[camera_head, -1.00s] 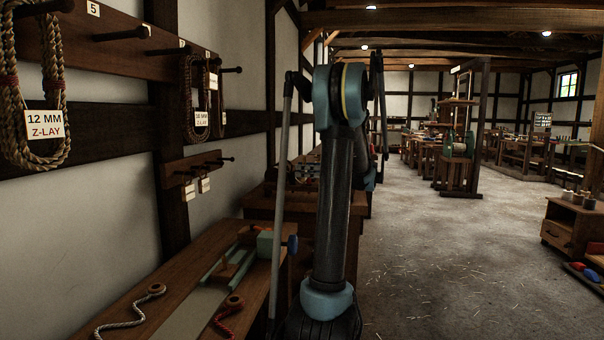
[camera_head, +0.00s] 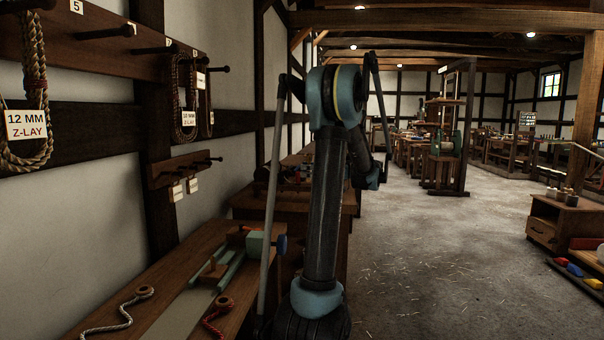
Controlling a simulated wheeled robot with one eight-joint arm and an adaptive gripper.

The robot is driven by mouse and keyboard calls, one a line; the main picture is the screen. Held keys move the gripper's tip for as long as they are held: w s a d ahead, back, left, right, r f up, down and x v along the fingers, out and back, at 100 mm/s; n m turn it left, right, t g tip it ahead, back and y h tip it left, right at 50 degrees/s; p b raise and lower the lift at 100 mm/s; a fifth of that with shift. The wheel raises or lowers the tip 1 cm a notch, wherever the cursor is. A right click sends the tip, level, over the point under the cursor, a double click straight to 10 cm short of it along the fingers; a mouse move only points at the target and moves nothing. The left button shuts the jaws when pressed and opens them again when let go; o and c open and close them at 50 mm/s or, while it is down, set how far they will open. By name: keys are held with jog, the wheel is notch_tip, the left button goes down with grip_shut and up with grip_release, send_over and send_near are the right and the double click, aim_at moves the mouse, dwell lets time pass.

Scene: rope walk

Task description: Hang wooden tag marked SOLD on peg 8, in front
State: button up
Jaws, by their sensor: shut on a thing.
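A dark wooden peg rail (camera_head: 60,45) runs along the left wall, with a number 5 plate near its left end. Its further number plates are too small to read, so I cannot tell which peg is 8. Dark pegs (camera_head: 106,33) stick out from it, and rope coils hang along it. A lower, shorter peg rail (camera_head: 163,173) holds small white tags (camera_head: 177,191); their marks are unreadable. No tag marked SOLD can be made out. My arm stands upright in the middle; its far end is behind the column, and my gripper's jaws do not show.
A rope coil (camera_head: 36,85) with a 12 MM Z-LAY card hangs near left. A bench (camera_head: 165,265) below carries a white rope, a red rope and a green vise-like tool. A small cabinet (camera_head: 560,222) stands right. The floor (camera_head: 430,270) between is open.

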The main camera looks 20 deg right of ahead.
jog(key=shift+v, duration=1.8)
jog(key=w+a+r, duration=0.3)
jog(key=a+r, duration=1)
jog(key=r, duration=0.4)
jog(key=w+a+r, duration=0.3)
jog(key=a+r, duration=0.9)
jog(key=r, duration=0.6)
jog(key=f+x, duration=0.1)
jog(key=x, duration=0.9)
jog(key=shift+a+f, duration=0.25)
jog(key=shift+f, duration=0.05)
